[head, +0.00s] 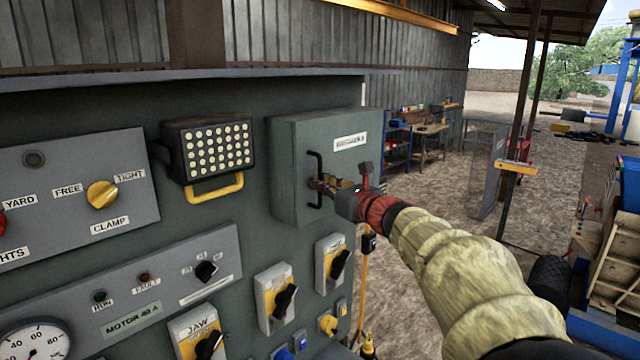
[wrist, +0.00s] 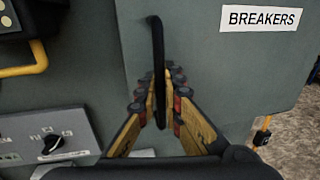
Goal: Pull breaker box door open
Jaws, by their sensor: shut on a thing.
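The breaker box (head: 290,150) is a grey-green box on the dark panel in the head view. Its door (head: 345,170) looks closed and carries a white label reading BREAKERS (wrist: 260,18) in the wrist view. A black vertical bar handle (head: 318,163) stands at the door's left side; it also shows in the wrist view (wrist: 157,45). My gripper (head: 322,186) reaches in from the right and is shut on the handle's lower part. In the wrist view, the fingers (wrist: 158,100) lie on either side of the bar.
A lamp with a yellow handle (head: 208,155) is mounted left of the box. Rotary switches (head: 285,300) and a clamp panel (head: 75,200) sit below and left.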

